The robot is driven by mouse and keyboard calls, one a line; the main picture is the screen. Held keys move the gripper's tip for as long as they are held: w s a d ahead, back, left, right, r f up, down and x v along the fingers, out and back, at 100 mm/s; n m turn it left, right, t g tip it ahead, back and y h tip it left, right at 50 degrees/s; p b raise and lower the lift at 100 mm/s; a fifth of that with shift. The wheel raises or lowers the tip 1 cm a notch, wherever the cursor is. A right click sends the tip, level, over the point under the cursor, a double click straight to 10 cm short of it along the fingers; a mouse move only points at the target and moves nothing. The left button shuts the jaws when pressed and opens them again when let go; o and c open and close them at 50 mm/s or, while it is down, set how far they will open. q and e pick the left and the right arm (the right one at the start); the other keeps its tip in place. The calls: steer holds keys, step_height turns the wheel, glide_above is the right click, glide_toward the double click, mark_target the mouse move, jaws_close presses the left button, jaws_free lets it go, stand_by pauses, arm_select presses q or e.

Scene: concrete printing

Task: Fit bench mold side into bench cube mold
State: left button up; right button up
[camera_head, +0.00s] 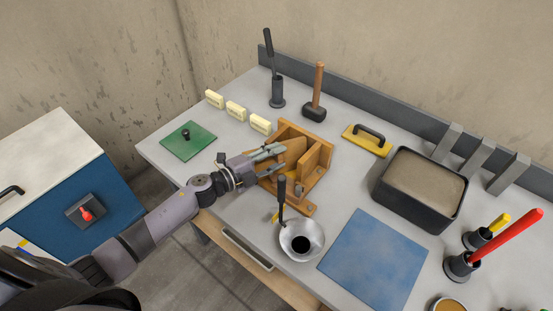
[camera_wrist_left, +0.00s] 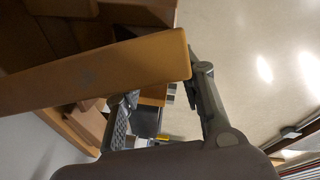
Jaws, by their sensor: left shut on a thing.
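The bench cube mold (camera_head: 318,158) is an orange-brown wooden box with upright walls on a base, near the middle of the bench in the head view. My left gripper (camera_head: 272,159) is at its left side, shut on the bench mold side (camera_head: 294,149), a flat wooden panel. In the left wrist view the panel (camera_wrist_left: 110,72) runs between the fingers of my left gripper (camera_wrist_left: 165,110), its rounded end towards the right finger. The panel looks tilted at the mold's walls; I cannot tell whether it is seated in them. My right gripper is not in view.
A metal bowl (camera_head: 314,232) with a dark-handled tool stands close in front of the mold. A blue mat (camera_head: 373,262) and a black sand-filled tub (camera_head: 410,205) lie to the right. A mallet (camera_head: 315,107) and several cream blocks (camera_head: 236,110) are behind; a green plate (camera_head: 189,141) is left.

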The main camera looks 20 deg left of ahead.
arm_select(q)
steer(key=shift+s+f, duration=0.1)
steer(key=shift+f, duration=0.05)
jaws_close()
